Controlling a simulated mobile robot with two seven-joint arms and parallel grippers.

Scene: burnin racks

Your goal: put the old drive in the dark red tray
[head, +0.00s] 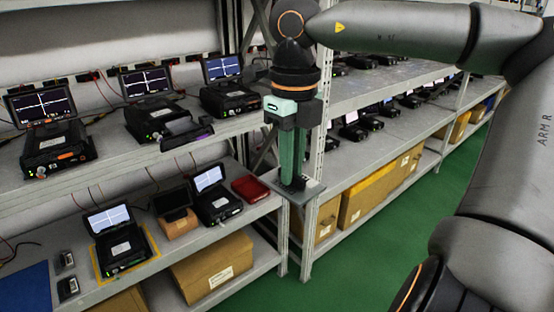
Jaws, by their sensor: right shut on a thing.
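The dark red tray (262,197) sits on the lower shelf at its right end, beside a device with a raised screen. It looks empty. My right gripper (293,178) points down in front of the rack post, to the right of the tray. Its green fingers are shut on a flat grey piece, which I take to be the old drive (312,188). It is held roughly level, apart from the tray. The fingertips hide part of its top. My left gripper is not in view.
Devices with screens stand on the upper shelf (105,149) and lower shelf (170,258). One lower device (120,246) stands in a yellow outline. Two small grey modules (67,260) (68,288) lie near a blue mat (25,289). A rack post (308,240) stands below my right gripper.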

